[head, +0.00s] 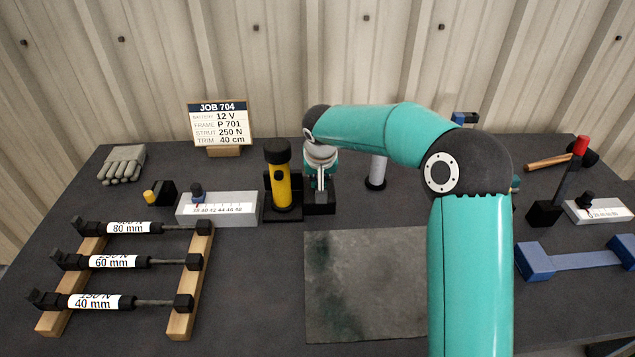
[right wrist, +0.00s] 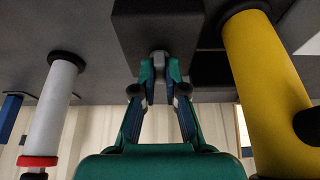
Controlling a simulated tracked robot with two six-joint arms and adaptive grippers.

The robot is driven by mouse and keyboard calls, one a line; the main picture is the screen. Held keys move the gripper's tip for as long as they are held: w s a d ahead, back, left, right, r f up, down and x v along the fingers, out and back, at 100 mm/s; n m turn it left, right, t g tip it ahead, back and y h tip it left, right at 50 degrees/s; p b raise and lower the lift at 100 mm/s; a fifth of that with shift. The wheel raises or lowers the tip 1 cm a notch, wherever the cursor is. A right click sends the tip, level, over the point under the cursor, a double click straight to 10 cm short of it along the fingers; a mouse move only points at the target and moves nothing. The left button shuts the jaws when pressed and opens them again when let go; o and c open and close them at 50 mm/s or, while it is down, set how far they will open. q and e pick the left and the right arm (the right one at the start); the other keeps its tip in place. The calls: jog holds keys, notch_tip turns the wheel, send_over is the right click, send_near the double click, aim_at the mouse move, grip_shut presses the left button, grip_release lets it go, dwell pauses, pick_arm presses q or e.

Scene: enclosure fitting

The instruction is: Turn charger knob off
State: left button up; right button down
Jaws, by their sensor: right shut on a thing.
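The charger is a dark box (head: 320,208) on the table, just right of the yellow torch; it also shows as a dark block (right wrist: 158,28) at the top of the right wrist view. My right gripper (head: 320,185) reaches down at the charger from above. In the right wrist view its fingertips (right wrist: 160,72) are closed around the small grey charger knob (right wrist: 159,56) on the block's face. The fingers hide most of the knob, so I cannot tell its setting. My left gripper is in neither view.
A yellow torch (head: 282,185) stands close left of the charger, and a white cylinder (head: 377,172) to its right. A grey slider scale (head: 240,203), a strut rack (head: 200,250) and a job card (head: 220,122) lie leftward. A grey mat (head: 350,290) lies in front.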

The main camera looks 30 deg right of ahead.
jog(key=shift+w+r, duration=0.1)
jog(key=c, duration=1.2)
grip_release()
jog(key=v, duration=1.2)
jog(key=shift+a, duration=0.1)
